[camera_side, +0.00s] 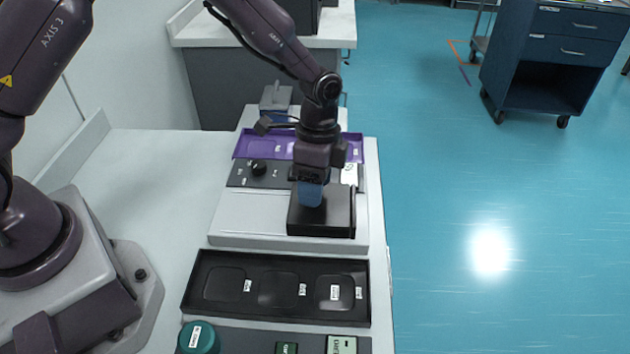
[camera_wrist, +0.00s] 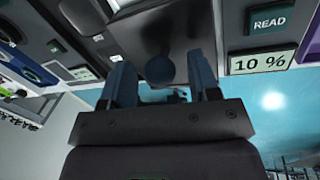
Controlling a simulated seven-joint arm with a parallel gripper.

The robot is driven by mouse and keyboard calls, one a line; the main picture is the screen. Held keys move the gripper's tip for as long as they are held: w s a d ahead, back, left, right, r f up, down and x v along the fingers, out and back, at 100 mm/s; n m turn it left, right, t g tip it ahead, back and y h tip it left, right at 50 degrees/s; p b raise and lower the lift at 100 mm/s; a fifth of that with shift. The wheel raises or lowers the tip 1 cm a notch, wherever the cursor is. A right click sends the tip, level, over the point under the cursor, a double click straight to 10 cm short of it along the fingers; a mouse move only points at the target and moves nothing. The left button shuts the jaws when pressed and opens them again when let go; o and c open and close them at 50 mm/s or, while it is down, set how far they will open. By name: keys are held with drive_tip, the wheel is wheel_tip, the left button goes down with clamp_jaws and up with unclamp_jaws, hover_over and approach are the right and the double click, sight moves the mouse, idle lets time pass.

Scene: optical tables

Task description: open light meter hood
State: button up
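The light meter has a pale flat base (camera_side: 225,219) and a black box-like hood (camera_side: 338,218) at its right front. The hood looks shut, lying down on the base. My gripper (camera_side: 311,196) points down over the hood's top, its blue fingers at or just above it. In the wrist view my gripper (camera_wrist: 160,72) has its two fingers spread apart. A round dark blue knob (camera_wrist: 160,71) shows between them, with a gap visible on each side. The dark hood surface (camera_wrist: 165,25) lies beyond; I cannot tell whether the fingers touch it.
A black knob (camera_side: 258,168) sits on the meter's panel; a READ button (camera_wrist: 269,21) and a 10 % display (camera_wrist: 263,63) are beside the hood. A purple tray (camera_side: 245,144) lies behind, a black tray (camera_side: 205,302) in front. The bench at left is clear.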

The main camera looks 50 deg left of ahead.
clamp_jaws()
drive_tip(key=s+a, duration=0.8)
drive_tip(key=shift+s+a, duration=0.25)
drive_tip(key=shift+a, duration=0.05)
drive_tip(key=shift+o, duration=0.2)
unclamp_jaws()
drive_tip(key=shift+o, duration=0.2)
wheel_tip(320, 180, up, 13)
drive_tip(key=w+a, duration=0.1)
drive_tip(key=w, duration=0.1)
drive_tip(key=shift+a, duration=0.15)
drive_tip(key=shift+f, duration=0.1)
